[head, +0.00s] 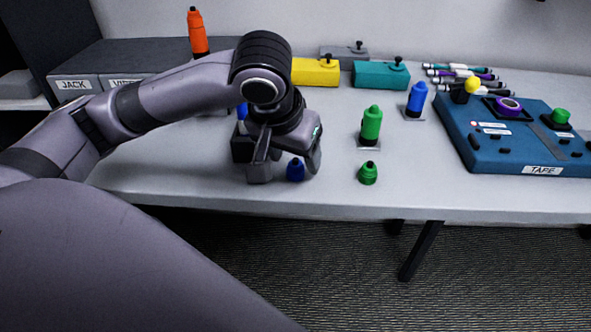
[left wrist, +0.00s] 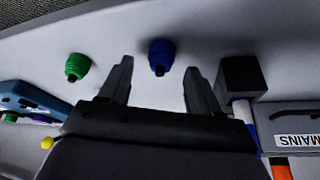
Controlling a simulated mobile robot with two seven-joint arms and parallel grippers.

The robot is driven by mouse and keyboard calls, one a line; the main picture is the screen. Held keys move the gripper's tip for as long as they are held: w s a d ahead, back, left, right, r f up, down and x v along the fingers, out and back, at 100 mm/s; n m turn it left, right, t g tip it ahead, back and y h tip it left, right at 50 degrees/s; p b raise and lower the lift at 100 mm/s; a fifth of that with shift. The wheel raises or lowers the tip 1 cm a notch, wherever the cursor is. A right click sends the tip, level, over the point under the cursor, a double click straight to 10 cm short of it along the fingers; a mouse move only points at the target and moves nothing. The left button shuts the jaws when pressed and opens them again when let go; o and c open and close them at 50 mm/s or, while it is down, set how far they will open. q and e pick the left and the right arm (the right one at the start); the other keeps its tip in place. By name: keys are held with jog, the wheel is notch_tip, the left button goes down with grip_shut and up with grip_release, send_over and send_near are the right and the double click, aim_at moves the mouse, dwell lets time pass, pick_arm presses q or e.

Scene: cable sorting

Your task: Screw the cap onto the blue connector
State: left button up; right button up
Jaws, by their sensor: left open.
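A small blue cap (head: 296,171) with a dark tip stands on the table near its front edge. My left gripper (head: 286,166) is open over it, pointing down. In the left wrist view the blue cap (left wrist: 161,56) lies between the two open fingertips (left wrist: 157,69), apart from both. A blue connector-like piece (head: 415,101) stands upright on a small plate to the right. Another blue piece (head: 242,111) shows behind my left wrist, mostly hidden; I cannot tell which is the task's connector. My right gripper is not in view.
A green cap (head: 368,174) and green connector (head: 371,127) stand right of my gripper. A dark block (left wrist: 242,78) is close beside one finger. A blue TAPE board (head: 485,158) fills the right; grey labelled boxes (head: 120,62) stand at the back left.

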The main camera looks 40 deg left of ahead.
aim_at(295, 160)
pick_arm(q)
jog(key=shift+x, duration=1)
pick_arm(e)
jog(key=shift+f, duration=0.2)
pick_arm(q)
jog(key=c, duration=1.1)
notch_tip(295, 160, up, 20)
jog(key=p, duration=0.6)
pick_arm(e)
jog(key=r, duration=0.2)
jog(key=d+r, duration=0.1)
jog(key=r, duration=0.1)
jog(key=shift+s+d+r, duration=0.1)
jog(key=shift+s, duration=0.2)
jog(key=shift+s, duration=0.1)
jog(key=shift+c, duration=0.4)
